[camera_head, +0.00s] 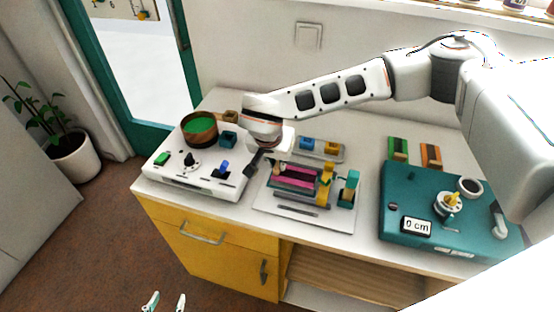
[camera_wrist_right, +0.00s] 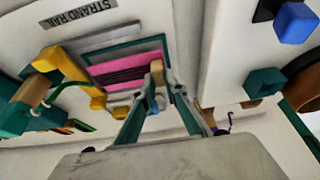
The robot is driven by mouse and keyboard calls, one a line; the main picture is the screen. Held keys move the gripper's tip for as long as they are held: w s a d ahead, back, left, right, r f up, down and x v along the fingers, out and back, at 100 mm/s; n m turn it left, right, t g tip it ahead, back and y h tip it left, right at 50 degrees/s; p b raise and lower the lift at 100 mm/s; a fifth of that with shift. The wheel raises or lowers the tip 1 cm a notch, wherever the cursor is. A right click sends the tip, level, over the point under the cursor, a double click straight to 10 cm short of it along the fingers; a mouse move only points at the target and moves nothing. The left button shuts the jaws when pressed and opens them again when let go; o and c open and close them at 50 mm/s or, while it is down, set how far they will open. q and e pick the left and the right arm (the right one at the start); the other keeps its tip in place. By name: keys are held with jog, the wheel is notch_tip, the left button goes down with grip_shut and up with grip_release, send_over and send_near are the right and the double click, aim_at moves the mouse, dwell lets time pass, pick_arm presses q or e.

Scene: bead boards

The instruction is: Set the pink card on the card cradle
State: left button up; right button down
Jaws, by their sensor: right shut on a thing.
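The pink card (camera_head: 294,180), striped with dark lines, lies on the pale board (camera_head: 340,221), between dark teal and grey strips that look like the card cradle (camera_wrist_right: 124,50). The card also shows in the right wrist view (camera_wrist_right: 125,72). My right gripper (camera_head: 268,164) is over the card's left end. In the right wrist view its fingers (camera_wrist_right: 161,88) close around a tan tab at the card's edge. I cannot tell whether the card is fully seated or slightly raised. My left gripper (camera_head: 166,301) is low at the bottom edge, empty, its fingertips apart.
Yellow (camera_head: 325,183) and teal (camera_head: 349,190) blocks stand right of the card. A white board with a black knob (camera_head: 191,160) and a wooden bowl (camera_head: 199,128) are left. A teal board (camera_head: 412,205) with a "0 cm" display stands right. A tray with blue and yellow blocks lies behind.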

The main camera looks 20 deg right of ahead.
jog(key=shift+f, duration=0.25)
dwell(0.3)
jog(key=shift+f, duration=0.1)
jog(key=shift+f+b, duration=0.35)
jog(key=shift+f, duration=0.2)
dwell(0.5)
jog(key=c, duration=2)
grip_release()
jog(key=shift+r, duration=0.1)
jog(key=shift+r+p, duration=2.55)
jog(key=shift+r, duration=0.9)
